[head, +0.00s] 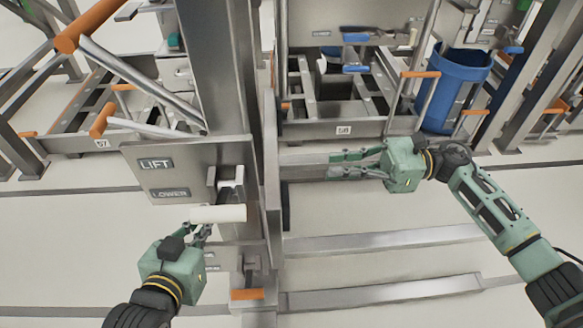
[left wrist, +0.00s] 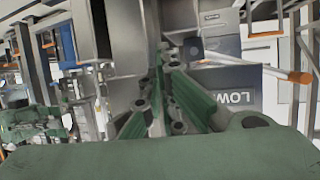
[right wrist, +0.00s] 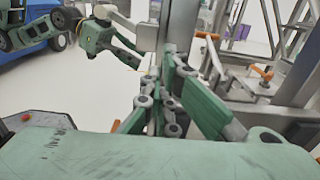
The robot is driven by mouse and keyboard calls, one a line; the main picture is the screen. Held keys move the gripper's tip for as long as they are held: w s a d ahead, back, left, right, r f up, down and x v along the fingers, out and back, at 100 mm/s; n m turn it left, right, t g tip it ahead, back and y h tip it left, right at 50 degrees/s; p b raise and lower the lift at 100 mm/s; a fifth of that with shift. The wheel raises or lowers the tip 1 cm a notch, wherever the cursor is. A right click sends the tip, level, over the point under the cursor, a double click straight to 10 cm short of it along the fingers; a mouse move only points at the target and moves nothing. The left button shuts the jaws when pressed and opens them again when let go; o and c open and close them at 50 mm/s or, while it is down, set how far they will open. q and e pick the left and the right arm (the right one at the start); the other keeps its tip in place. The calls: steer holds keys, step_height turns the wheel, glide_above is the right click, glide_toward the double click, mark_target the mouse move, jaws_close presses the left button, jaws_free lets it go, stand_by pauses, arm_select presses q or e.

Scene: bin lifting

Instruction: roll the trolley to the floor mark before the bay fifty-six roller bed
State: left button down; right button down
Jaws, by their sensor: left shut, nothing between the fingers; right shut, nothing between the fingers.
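The trolley is a tall metal mast (head: 222,75) close in front of me, with a plate marked LIFT and LOWER (head: 150,160) and a white cylindrical handle (head: 218,214). Two flat metal legs (head: 385,240) run right from its foot. My left gripper (head: 203,233) is shut and empty, its fingertips just below the handle; contact is unclear. My right gripper (head: 335,165) is shut and empty, pointing left towards the mast's right side. The bay fifty-six roller bed (head: 310,90) stands behind, with its label (head: 343,130) on the front beam. I cannot make out a distinct floor mark.
Bay 57 (head: 101,142), with orange-tipped bars (head: 100,120), stands at the back left. A blue bin (head: 455,88) stands at the back right. Dark lines (head: 80,191) cross the pale floor. Open floor lies left of the mast and around the legs.

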arm_select(q)
steer(key=shift+f, duration=0.1)
arm_select(e)
steer(key=a, duration=1.3)
steer(key=shift+a, duration=0.35)
